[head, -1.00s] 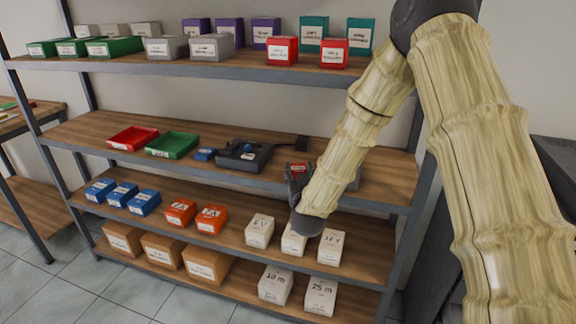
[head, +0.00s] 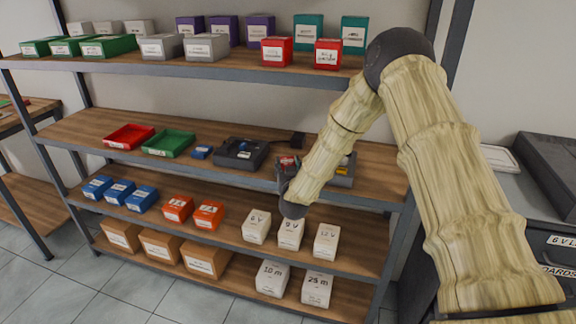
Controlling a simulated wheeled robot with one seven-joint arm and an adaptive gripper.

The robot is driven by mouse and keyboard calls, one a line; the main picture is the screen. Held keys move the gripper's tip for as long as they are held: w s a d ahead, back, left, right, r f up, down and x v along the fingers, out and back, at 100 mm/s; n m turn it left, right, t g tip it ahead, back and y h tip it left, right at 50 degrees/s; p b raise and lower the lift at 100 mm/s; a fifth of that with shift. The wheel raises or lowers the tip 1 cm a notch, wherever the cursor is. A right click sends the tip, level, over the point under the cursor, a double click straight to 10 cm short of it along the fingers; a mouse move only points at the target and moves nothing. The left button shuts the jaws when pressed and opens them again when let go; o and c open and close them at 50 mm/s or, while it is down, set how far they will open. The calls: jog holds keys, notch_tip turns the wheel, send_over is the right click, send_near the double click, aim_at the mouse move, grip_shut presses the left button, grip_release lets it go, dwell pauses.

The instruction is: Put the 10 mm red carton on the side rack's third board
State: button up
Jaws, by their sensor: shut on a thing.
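My gripper (head: 287,172) is in front of the main rack's middle board, right of the dark charger-like device. It is shut on a small red carton (head: 288,161), of which only a little red and a pale label show; the size marking cannot be read. My arm hides part of the carton and the fingers. Two other red cartons (head: 276,52) (head: 328,54) stand on the top board at the right. A smaller wooden-board rack (head: 30,184) shows at the left edge, partly cut off; its boards cannot all be seen.
The main rack's middle board (head: 90,127) holds a red tray (head: 131,136), a green tray (head: 168,144), the dark device (head: 240,153) and a grey bin (head: 343,172) behind my arm. White, orange and blue boxes fill lower boards. A grey cabinet (head: 540,215) stands at the right.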

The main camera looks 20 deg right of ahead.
jog(key=shift+f, duration=0.2)
jog(key=shift+f, duration=0.2)
jog(key=o, duration=1.2)
jog(key=shift+r, duration=0.25)
jog(key=b+v, duration=0.3)
jog(key=v, duration=0.9)
jog(key=shift+f, duration=0.1)
